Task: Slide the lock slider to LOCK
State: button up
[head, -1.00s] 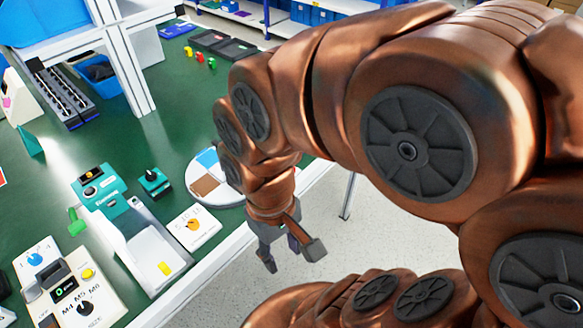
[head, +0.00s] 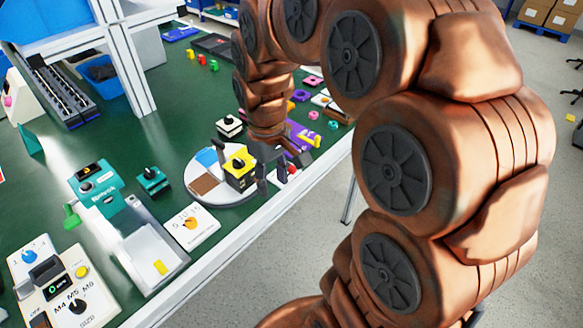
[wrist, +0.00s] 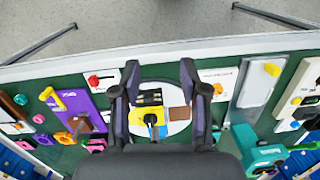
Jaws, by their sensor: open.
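My gripper (head: 280,172) is open and empty in the head view, near the table's front edge beside a yellow and black box (head: 239,170). In the wrist view my gripper (wrist: 160,80) has its fingers spread on either side of the same box (wrist: 149,98), with no visible contact. The box has a dark knob or lever on top and stands on a round white disc (head: 222,198) with blue and brown sectors. I cannot make out a lock slider or LOCK marking for certain.
A white plate with an orange knob (head: 190,222) and a white tray device with a yellow block (head: 160,267) stand to the left. A purple panel (head: 300,135) lies to the right. A control panel with dials (head: 70,285) is at lower left. Open floor lies beyond the front edge.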

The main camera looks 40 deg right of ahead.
jog(key=w+d+f+b, duration=0.1)
jog(key=w+d+f, duration=0.2)
jog(key=w+d, duration=0.4)
jog(key=t+b, duration=0.1)
jog(key=b, duration=0.1)
send_over(292, 167)
jog(key=shift+n, duration=0.4)
notch_tip(292, 167, down, 5)
jog(key=shift+w+r, duration=0.1)
jog(key=shift+f+p, duration=0.9)
jog(key=shift+f, duration=3.1)
grip_shut()
